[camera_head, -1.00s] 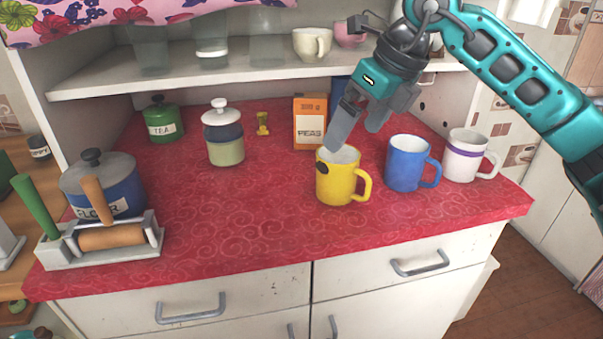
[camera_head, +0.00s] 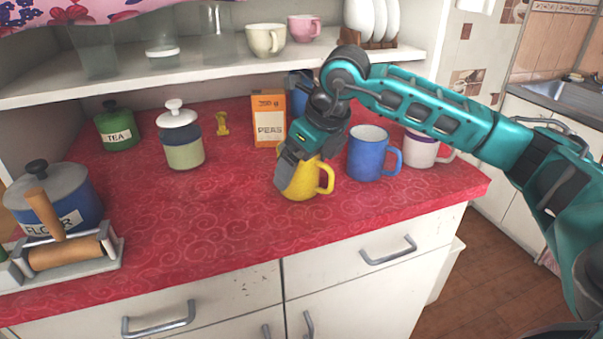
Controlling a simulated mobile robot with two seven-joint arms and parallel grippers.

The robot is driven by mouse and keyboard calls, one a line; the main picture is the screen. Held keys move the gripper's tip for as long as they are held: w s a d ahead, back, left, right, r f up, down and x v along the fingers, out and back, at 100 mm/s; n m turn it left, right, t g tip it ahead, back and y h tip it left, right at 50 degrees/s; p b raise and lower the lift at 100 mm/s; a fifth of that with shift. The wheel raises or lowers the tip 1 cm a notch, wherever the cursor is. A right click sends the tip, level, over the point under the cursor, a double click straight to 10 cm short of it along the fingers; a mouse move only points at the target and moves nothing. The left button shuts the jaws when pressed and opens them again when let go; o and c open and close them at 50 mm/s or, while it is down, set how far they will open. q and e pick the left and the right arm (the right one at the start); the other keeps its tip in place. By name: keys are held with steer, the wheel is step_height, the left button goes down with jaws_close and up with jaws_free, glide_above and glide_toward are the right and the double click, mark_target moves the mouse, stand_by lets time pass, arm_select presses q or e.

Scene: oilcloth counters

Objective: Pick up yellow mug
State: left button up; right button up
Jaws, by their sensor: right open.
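The yellow mug (camera_head: 302,184) stands upright on the red counter, its handle pointing right. My right gripper (camera_head: 287,178) is down over the mug's left and upper part, with its fingers pointing down. The gripper is open, and one finger shows in front of the mug's left side. The gripper hides the mug's rim and opening, and I cannot tell where the other finger is or whether it touches the mug. My left gripper is not in view.
A blue mug (camera_head: 371,158) stands close to the right of the yellow mug, with a white mug (camera_head: 420,150) beyond it. An orange PEAS box (camera_head: 268,122) stands behind. A shelf (camera_head: 190,66) overhangs the back.

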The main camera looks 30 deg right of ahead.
steer(key=shift+w+a+f, duration=0.1)
steer(key=shift+w+f, duration=0.1)
steer(key=shift+f, duration=0.25)
steer(key=shift+r, duration=0.1)
steer(key=c, duration=1.1)
